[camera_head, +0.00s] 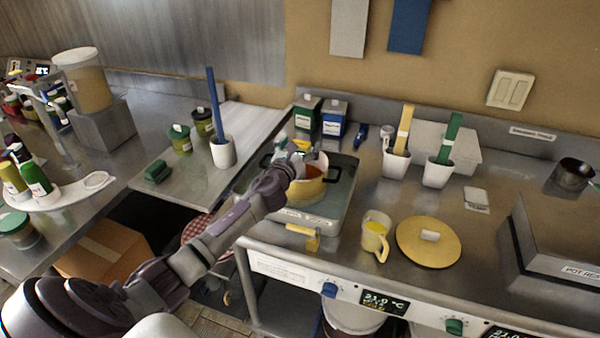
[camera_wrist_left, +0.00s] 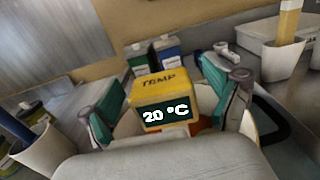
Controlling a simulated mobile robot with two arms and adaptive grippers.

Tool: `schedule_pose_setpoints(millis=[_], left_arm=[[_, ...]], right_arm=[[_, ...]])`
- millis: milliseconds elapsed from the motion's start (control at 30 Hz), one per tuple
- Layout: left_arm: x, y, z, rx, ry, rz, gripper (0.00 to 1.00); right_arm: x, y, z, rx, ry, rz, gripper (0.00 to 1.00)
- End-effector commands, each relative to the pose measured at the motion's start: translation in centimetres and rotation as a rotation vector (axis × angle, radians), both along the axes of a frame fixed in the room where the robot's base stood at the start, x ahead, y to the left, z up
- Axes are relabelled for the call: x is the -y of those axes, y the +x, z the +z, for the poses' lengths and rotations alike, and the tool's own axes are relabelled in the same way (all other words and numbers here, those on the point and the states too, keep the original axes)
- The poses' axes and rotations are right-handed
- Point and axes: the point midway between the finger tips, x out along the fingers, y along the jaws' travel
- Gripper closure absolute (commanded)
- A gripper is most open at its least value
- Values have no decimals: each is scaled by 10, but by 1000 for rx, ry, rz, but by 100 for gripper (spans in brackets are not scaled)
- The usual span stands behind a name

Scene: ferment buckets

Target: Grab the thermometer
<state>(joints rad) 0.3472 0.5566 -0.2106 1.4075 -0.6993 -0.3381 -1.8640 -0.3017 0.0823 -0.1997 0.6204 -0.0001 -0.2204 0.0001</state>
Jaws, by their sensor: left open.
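The thermometer is a yellow block (camera_wrist_left: 166,90) marked TEMP, with a dark display reading 20 °C. In the left wrist view it stands in the middle, at the pot. The pot (camera_head: 309,192) is yellowish with dark handles and orange-brown contents, and its rim also shows in the left wrist view. My left gripper (camera_head: 292,156) is over the pot in the head view and hides much of the thermometer. In the left wrist view its teal-padded fingers (camera_wrist_left: 165,95) are open, one on each side of the thermometer. Contact with it cannot be told.
A yellow jug (camera_head: 375,236) and a round yellow lid (camera_head: 429,242) lie right of the pot. White cups (camera_head: 396,165) with upright strips stand behind. Green and blue canisters (camera_head: 333,118) stand at the back. A white cup (camera_head: 222,153) with a blue stick stands left.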

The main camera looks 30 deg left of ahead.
Motion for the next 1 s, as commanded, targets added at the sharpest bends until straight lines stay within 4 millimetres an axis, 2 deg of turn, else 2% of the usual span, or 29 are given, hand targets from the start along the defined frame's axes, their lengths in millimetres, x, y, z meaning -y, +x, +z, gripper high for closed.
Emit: schedule_pose_setpoints(millis=[67, 600, 867, 1000], left_arm=[[0, 0, 0, 0, 0, 0, 12], [0, -1, 0, 0, 1, 1, 100], [-1, 0, 2, 2, 1, 1, 100], [-1, 0, 16, 5, 4, 0, 100]], right_arm=[[0, -1, 0, -2, 1, 0, 60], [-4, -1, 0, -1, 5, -2, 60], [-4, 0, 0, 0, 4, -1, 60], [-4, 1, 4, 1, 4, -1, 60]])
